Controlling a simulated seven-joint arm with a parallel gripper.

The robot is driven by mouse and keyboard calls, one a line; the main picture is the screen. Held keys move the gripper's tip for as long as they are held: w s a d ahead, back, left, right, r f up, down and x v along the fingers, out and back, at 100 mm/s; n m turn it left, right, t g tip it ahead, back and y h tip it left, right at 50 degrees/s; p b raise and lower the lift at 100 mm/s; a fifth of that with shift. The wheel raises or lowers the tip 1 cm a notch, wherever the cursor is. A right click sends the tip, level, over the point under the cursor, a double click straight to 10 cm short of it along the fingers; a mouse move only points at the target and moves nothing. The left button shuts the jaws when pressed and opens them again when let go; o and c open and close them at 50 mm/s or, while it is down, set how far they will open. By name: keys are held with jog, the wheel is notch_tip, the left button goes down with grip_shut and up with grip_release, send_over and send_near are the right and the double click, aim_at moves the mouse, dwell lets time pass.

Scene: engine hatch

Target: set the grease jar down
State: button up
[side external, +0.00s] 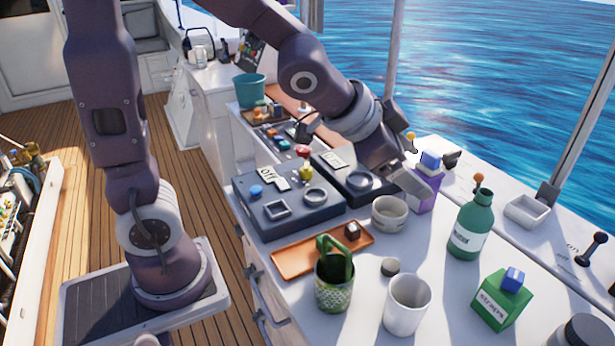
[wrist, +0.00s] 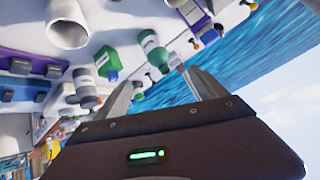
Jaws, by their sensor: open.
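My gripper (side external: 408,152) is open above the white counter, with no object visible between its fingers. In the wrist view, its two fingers (wrist: 157,78) stand well apart. A squat grey-beige jar (side external: 389,214) stands upright on the counter just below and left of the near finger, apart from it as far as I can tell. It may be the grease jar, but I read no label on it. A taller white cup (side external: 407,305) stands nearer the front.
A dark control panel (side external: 287,205) and an orange tray (side external: 300,262) lie left of the jar. A green handled pot (side external: 333,285), a small dark cap (side external: 390,266) and a green box (side external: 502,300) crowd the front. A purple box (side external: 425,192) stands beside the near finger.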

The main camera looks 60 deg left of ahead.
jog(key=s+a+n+g, duration=0.2)
jog(key=s+n, duration=0.1)
jog(key=s, duration=0.8)
jog(key=s+a+r+n+g+y, duration=0.1)
jog(key=s+a+n, duration=0.1)
jog(key=s, duration=1)
jog(key=shift+a+n+g, duration=0.4)
jog(key=shift+a, duration=0.15)
